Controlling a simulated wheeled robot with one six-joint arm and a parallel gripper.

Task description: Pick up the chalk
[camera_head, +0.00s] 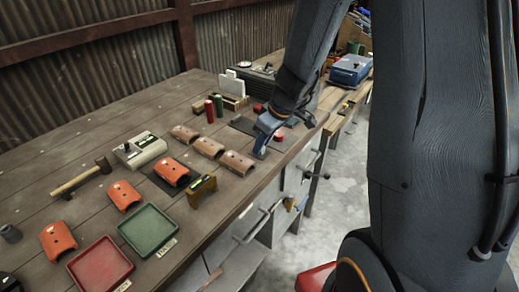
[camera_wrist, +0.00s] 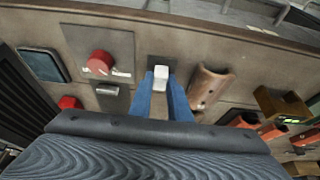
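A small white block, which looks like the chalk (camera_wrist: 161,72), shows in the wrist view at a small dark square plate (camera_wrist: 162,62) on the bench. The two blue fingers of my gripper (camera_wrist: 161,84) reach down to it, one tip on each side. A narrow gap shows between the fingers, with the chalk at its far end. I cannot tell whether the fingers press on it. In the head view my gripper (camera_head: 262,147) is low over the bench's front edge, and the chalk is not clearly visible there.
In the wrist view a tan curved piece (camera_wrist: 209,88) lies close right of the fingers, and a red round knob (camera_wrist: 100,63) stands left. In the head view, tan and orange curved pieces, a green tray (camera_head: 172,246), a red tray (camera_head: 76,262) and a hammer (camera_head: 82,178) occupy the bench.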

